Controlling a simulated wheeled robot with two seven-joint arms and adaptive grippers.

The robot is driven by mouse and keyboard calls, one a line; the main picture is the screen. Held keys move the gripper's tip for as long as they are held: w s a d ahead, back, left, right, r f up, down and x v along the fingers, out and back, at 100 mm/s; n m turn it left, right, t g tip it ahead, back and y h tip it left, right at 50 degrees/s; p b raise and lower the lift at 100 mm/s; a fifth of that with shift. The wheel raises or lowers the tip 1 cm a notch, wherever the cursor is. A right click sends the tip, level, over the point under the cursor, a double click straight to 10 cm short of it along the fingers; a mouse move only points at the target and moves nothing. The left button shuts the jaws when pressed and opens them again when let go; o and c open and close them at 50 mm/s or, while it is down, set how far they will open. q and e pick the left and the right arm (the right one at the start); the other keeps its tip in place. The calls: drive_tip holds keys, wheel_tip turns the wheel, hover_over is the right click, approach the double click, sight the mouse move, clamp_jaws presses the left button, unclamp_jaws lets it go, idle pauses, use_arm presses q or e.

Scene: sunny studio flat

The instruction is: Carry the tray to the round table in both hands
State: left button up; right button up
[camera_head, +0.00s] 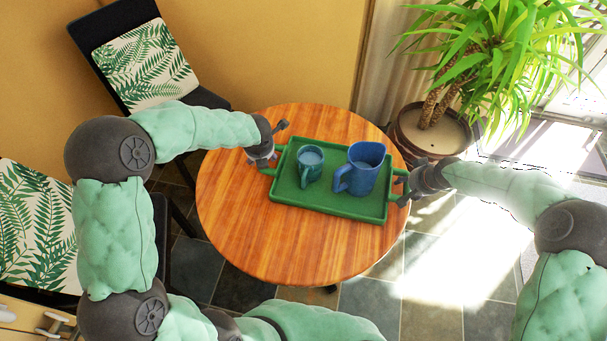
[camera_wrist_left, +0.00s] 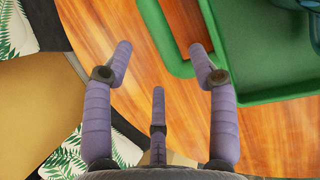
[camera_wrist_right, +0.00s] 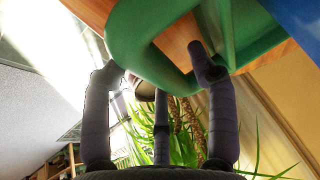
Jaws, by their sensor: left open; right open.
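The green tray (camera_head: 340,206) rests on the round wooden table (camera_head: 240,225), over its right part. A teal mug (camera_head: 311,165) and a blue jug (camera_head: 361,170) stand upright on it. My left gripper (camera_head: 270,142) is at the tray's left end; in the left wrist view its fingers (camera_wrist_left: 160,62) are spread, just short of the green handle (camera_wrist_left: 165,40). My right gripper (camera_head: 408,185) is at the tray's right end; in the right wrist view its fingers (camera_wrist_right: 155,60) are apart, with the right handle (camera_wrist_right: 130,35) close at the fingertips. Whether they touch it, I cannot tell.
A potted plant (camera_head: 432,135) stands on the floor behind the table at the right. A dark chair with a leaf-print cushion (camera_head: 145,65) is at the back left, and another leaf-print cushion (camera_head: 35,225) is at the left. The table's left and front parts are bare.

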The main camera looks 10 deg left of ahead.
use_arm(q)
drive_tip(key=v, duration=0.5)
drive_tip(key=shift+r, duration=0.1)
drive_tip(key=shift+s+d+r, duration=0.1)
drive_tip(key=shift+s+r, duration=0.05)
drive_tip(key=shift+r, duration=0.05)
use_arm(e)
drive_tip(key=shift+r, duration=0.2)
drive_tip(key=v, duration=1.1)
drive_tip(key=shift+s+r, duration=0.2)
drive_tip(key=shift+r, duration=0.05)
use_arm(q)
drive_tip(key=o, duration=0.8)
drive_tip(key=shift+r, duration=0.2)
use_arm(e)
drive_tip(key=shift+r, duration=0.1)
